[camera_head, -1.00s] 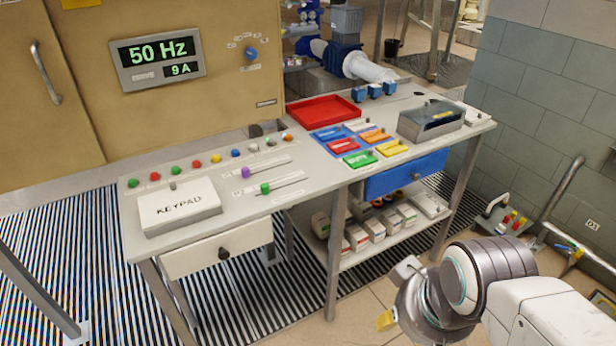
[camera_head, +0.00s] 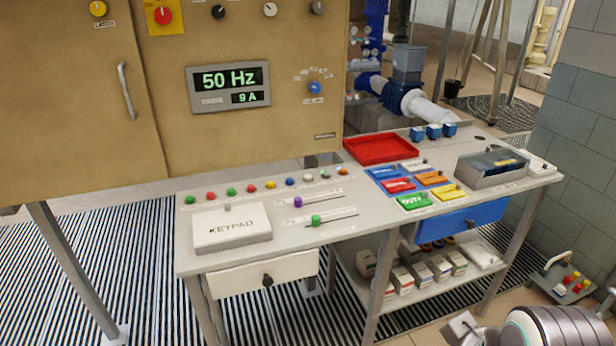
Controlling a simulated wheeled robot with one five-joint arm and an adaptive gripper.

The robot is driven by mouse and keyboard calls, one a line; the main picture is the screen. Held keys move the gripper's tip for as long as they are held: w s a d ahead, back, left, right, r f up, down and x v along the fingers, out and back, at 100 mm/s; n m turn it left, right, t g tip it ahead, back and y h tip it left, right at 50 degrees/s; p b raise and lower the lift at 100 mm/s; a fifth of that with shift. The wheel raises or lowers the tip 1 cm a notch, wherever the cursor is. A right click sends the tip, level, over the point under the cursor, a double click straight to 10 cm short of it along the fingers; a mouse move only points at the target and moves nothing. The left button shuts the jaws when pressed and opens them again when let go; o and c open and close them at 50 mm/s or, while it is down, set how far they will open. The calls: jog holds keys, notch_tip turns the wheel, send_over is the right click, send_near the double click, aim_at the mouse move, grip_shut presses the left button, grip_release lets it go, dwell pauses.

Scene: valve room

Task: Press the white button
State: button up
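The white button (camera_head: 309,178) is a small pale knob in the row of coloured buttons along the back of the grey bench (camera_head: 350,240). It stands right of the blue button (camera_head: 290,182). Its top is small in the picture, and I cannot tell whether it is pressed. My gripper (camera_head: 462,328) shows only in part at the bottom right edge, in front of the bench and well away from the buttons. Most of it is cut off, so I cannot see whether its fingers are open or shut.
A keypad box (camera_head: 232,228) and two sliders (camera_head: 318,208) sit in front of the buttons. A red tray (camera_head: 382,150), coloured trays (camera_head: 415,202) and a clear-lidded box (camera_head: 491,168) stand to the right. A tan cabinet (camera_head: 245,130) rises behind.

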grip_shut()
jog(key=c, duration=0.7)
grip_release()
